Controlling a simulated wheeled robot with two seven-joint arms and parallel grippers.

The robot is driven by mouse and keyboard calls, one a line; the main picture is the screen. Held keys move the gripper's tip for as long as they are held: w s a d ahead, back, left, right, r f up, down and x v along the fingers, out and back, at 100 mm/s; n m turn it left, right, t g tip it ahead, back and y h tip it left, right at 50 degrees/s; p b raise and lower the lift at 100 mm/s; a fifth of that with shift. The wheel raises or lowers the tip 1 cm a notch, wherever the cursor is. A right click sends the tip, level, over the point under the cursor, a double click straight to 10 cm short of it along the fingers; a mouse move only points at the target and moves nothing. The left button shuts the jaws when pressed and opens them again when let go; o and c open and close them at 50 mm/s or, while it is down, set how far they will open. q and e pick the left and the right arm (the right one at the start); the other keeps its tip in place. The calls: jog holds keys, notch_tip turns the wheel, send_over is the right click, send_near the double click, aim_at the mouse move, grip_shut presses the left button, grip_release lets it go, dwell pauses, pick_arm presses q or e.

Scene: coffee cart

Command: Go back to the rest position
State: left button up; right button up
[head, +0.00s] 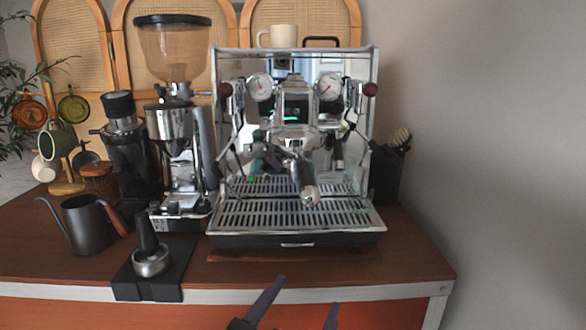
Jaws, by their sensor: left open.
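My left gripper (306,293) shows at the bottom edge of the head view, right of centre. Its two dark fingers are spread apart with nothing between them. It is in front of the cart's front edge, apart from everything on the counter. The rest of the left arm is cut off by the frame. My right gripper is not in view.
A chrome espresso machine (296,216) stands on the wooden counter (415,262), with a grinder (172,48) to its left. A gooseneck kettle (82,225) and a black mat (128,286) with a black-handled metal tool (150,262) are at front left. The counter's front right is clear.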

pick_arm(q)
jog(key=w+a+f+m+y, duration=0.25)
jog(key=a+f, duration=0.45)
jog(key=a, duration=0.5)
jog(key=s+a+f+n+g, duration=0.1)
jog(key=s+a+f+g, duration=0.25)
jog(key=f, duration=0.65)
jog(key=s+a+f+g, duration=0.25)
jog(key=s+f, duration=0.25)
jog(key=f, duration=0.4)
jog(key=s+a+f+n+g+y, duration=0.1)
jog(key=s+a+f, duration=0.4)
jog(key=s+f, duration=0.15)
jog(key=s+a+f+n+g, duration=0.1)
jog(key=s+a+f, duration=0.4)
jog(key=s, duration=0.2)
jog(key=w+d+r+n+t+p, duration=0.1)
jog(key=d+r+n+p, duration=0.2)
jog(key=d, duration=0.8)
jog(key=shift+r+n, duration=0.25)
jog(key=shift+n, duration=0.5)
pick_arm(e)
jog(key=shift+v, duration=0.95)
pick_arm(q)
jog(key=shift+w+h, duration=0.1)
jog(key=shift+h, duration=0.15)
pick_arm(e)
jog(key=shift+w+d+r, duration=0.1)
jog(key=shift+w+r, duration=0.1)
